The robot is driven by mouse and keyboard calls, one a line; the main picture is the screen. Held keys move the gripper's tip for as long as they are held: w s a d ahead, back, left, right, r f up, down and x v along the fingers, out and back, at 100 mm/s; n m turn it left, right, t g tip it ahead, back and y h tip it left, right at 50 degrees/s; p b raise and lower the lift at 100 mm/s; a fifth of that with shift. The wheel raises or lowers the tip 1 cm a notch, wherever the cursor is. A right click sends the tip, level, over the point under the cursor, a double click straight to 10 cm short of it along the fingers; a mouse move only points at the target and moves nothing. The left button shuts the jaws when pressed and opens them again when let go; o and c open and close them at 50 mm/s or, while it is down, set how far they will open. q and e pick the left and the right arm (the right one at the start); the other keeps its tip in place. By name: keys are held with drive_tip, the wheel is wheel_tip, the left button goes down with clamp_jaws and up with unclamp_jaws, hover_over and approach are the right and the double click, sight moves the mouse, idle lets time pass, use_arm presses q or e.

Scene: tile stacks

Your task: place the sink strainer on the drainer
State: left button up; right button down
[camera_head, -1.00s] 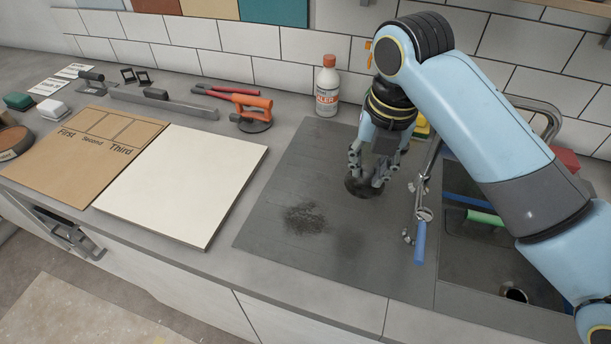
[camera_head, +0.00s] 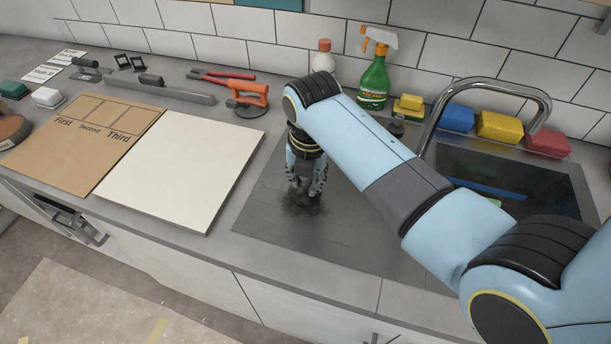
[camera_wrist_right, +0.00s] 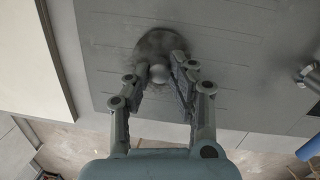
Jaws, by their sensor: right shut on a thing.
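My right gripper (camera_head: 304,190) is low over the grey ribbed drainer (camera_head: 262,215), on a dark speckled patch. In the right wrist view the gripper (camera_wrist_right: 165,80) is shut on the grey knob of a dark round thing, which I take to be the sink strainer (camera_wrist_right: 155,45). The strainer is at or just above the drainer; I cannot tell if it touches. In the head view the fingers mostly hide it. My left gripper is not in view.
A white board (camera_head: 190,170) lies left of the drainer. The sink (camera_head: 510,185) is on the right, partly hidden by my arm. Behind stand a green spray bottle (camera_head: 374,82), the tap (camera_head: 470,85) and coloured sponges (camera_head: 499,126). An orange-handled tool (camera_head: 248,95) lies behind the board.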

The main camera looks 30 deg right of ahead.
sight(308, 199)
drive_tip(key=c, duration=1.2)
unclamp_jaws()
drive_tip(key=shift+f, duration=0.15)
drive_tip(key=shift+o, duration=0.2)
wheel_tip(308, 199, up, 12)
drive_tip(key=s, duration=0.1)
drive_tip(key=shift+s+b, duration=0.3)
drive_tip(key=shift+a, duration=0.15)
